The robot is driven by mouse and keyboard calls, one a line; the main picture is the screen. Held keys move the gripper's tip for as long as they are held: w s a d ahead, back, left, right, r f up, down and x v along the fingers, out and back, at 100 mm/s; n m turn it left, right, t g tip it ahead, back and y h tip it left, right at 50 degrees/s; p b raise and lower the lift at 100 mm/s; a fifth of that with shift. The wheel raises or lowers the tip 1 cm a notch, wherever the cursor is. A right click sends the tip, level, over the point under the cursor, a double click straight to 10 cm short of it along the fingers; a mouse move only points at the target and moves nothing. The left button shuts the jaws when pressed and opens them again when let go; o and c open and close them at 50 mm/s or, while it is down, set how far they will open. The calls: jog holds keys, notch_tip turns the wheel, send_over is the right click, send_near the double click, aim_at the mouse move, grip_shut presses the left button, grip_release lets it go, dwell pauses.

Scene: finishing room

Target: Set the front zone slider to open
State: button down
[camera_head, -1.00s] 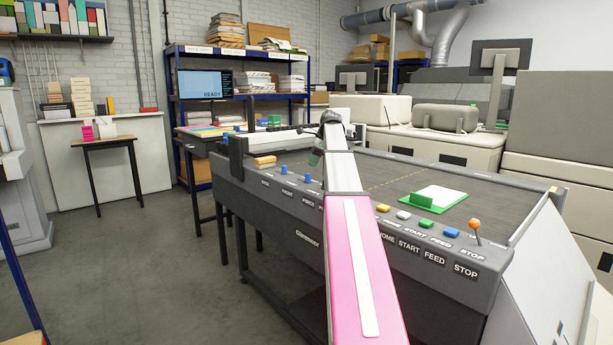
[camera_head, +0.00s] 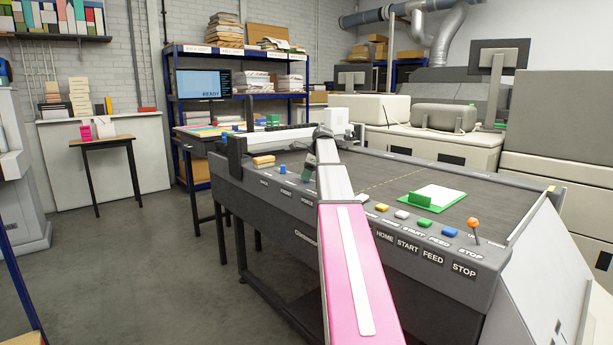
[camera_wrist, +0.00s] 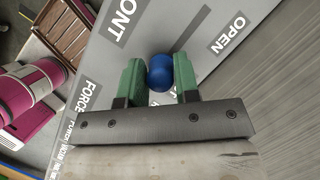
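The blue slider knob (camera_wrist: 160,72) shows between my fingertips in the wrist view, close to the FRONT label (camera_wrist: 124,18). The OPEN label (camera_wrist: 228,35) lies to its right. My gripper (camera_wrist: 157,82) has two green fingers, apart, flanking the knob. The left finger is very near the knob and the right one overlaps its edge, and I cannot tell whether either touches.
The machine's grey panel (camera_head: 410,270) carries coloured buttons and an orange-topped lever (camera_head: 473,223) at right. A green holder with a white sheet (camera_head: 438,195) lies on the bed. A FORCE label (camera_wrist: 90,94) is nearby.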

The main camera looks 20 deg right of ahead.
aim_at(293, 178)
jog(key=shift+w+a, duration=0.35)
jog(key=shift+w, duration=0.65)
jog(key=shift+w+a, duration=0.35)
jog(key=shift+w, duration=0.7)
jog(key=shift+w+a, duration=0.35)
jog(key=shift+w, duration=0.65)
jog(key=c, duration=0.9)
grip_release()
jog(key=shift+w, duration=0.1)
jog(key=v, duration=1)
jog(key=shift+r, duration=0.35)
jog(key=shift+s+d, duration=0.1)
jog(key=shift+s, duration=0.2)
